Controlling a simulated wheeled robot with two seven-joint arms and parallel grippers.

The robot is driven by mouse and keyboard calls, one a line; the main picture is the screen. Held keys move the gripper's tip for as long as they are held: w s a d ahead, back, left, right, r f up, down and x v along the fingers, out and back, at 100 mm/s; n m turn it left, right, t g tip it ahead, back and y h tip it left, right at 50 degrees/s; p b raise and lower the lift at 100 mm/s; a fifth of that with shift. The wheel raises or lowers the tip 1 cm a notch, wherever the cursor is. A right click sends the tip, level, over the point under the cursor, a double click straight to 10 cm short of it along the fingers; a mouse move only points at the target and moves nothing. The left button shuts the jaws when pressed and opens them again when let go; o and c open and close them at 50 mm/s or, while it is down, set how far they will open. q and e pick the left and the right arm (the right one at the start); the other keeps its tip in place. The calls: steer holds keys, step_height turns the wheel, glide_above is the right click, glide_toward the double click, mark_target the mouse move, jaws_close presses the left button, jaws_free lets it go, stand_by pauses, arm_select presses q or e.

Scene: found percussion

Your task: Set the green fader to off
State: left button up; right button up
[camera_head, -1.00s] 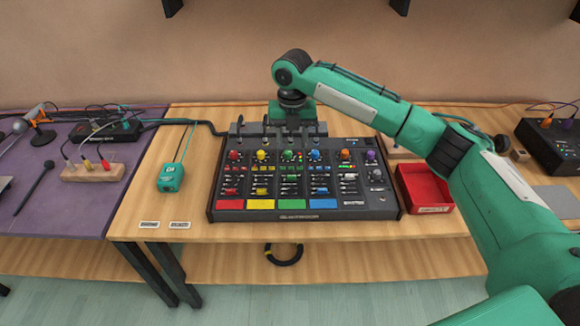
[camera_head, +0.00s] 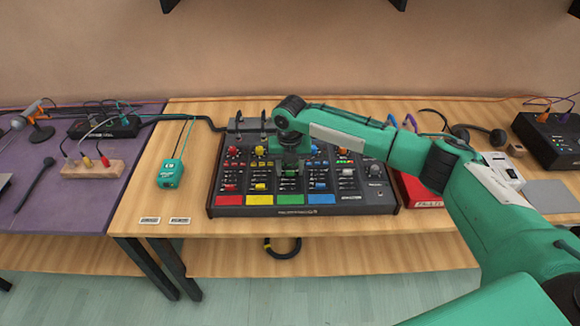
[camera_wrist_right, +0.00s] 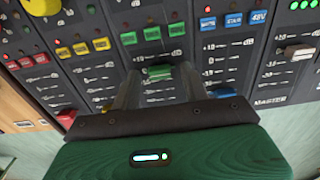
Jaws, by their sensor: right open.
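The mixer (camera_head: 354,200) lies on the wooden table with coloured channel columns. The green fader (camera_wrist_right: 160,72) has a small green cap in the right wrist view, in the column below a row of green buttons (camera_wrist_right: 152,33). My right gripper (camera_wrist_right: 158,88) is open, with one finger on each side of the green cap. I cannot tell whether the fingers touch it. In the head view my right gripper (camera_head: 291,170) is over the green column and hides much of it. My left gripper is not in view.
Beside the green fader are the yellow fader (camera_wrist_right: 108,105) and the blue fader (camera_wrist_right: 222,92), close to my fingers. A red tray (camera_head: 418,190) stands right of the mixer. A teal box (camera_head: 170,174) stands to its left, with clear table between.

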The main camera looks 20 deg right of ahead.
mark_target(290, 190)
jaws_close()
steer(key=shift+s+r+p, duration=0.1)
steer(key=shift+s+p, duration=0.1)
steer(key=shift+p, duration=0.15)
steer(key=s+p, duration=0.2)
steer(key=s+a+p, duration=0.1)
steer(key=s+p, duration=0.1)
steer(key=shift+s+a, duration=0.2)
steer(key=shift+s, duration=0.25)
steer(key=shift+a+f, duration=0.1)
steer(key=shift+f, duration=0.1)
steer(key=shift+c, duration=0.7)
jaws_free()
steer(key=shift+o, duration=0.7)
steer(key=shift+s+r, duration=0.1)
